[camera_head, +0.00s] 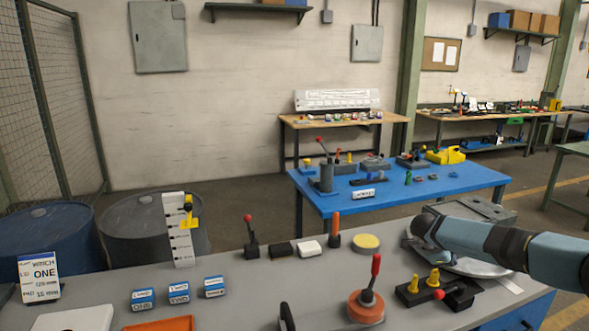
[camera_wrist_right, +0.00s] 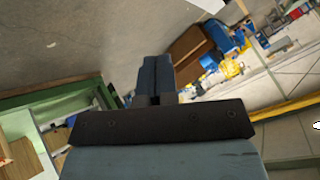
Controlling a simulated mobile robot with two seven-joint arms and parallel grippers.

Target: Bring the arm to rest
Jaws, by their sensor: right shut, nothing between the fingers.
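My right arm (camera_head: 500,243) comes in from the right in the head view and reaches over the right part of the grey bench (camera_head: 235,285). Its dark near joint stands above a round pale metal plate, which it partly hides. I cannot make out the right fingertips in the head view. In the right wrist view my right gripper (camera_wrist_right: 156,72) has its two blue-grey fingers together, with nothing between them. They point away over the floor, apart from any object. My left gripper is not in view.
The bench holds a red-knobbed lever on an orange base (camera_head: 366,306), a black block with yellow pegs (camera_head: 425,290), a yellow-topped disc (camera_head: 366,243), an orange tray (camera_head: 160,324) and several labelled blocks. A blue table (camera_head: 450,185) stands behind. Clear bench surface lies centre-left.

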